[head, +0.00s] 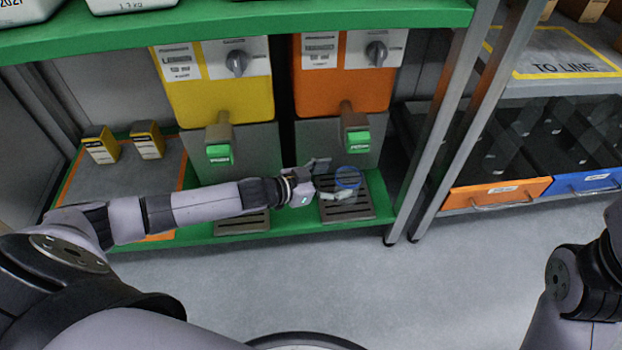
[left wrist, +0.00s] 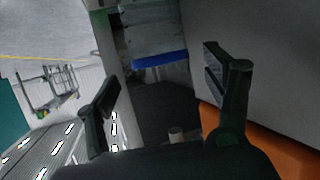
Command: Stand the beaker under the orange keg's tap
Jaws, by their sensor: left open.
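The orange keg (head: 342,85) stands on the green shelf, with its tap (head: 356,141) low on its front. A clear beaker (head: 348,178) with a blue rim appears upright below that tap, over the slotted drip tray (head: 362,211). Its clear body is hard to make out. My left gripper (head: 330,180) reaches in from the left, with its open fingers at the beaker's left side. In the left wrist view, the two fingers of my left gripper (left wrist: 165,95) are wide apart. Whether they touch the beaker is unclear. My right gripper is out of view.
A yellow keg (head: 220,95) stands to the left, with its own tap (head: 219,152) above my left arm. A metal post (head: 450,130) bounds the shelf on the right. Small yellow boxes (head: 147,140) stand at left. The grey floor (head: 450,290) in front is clear.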

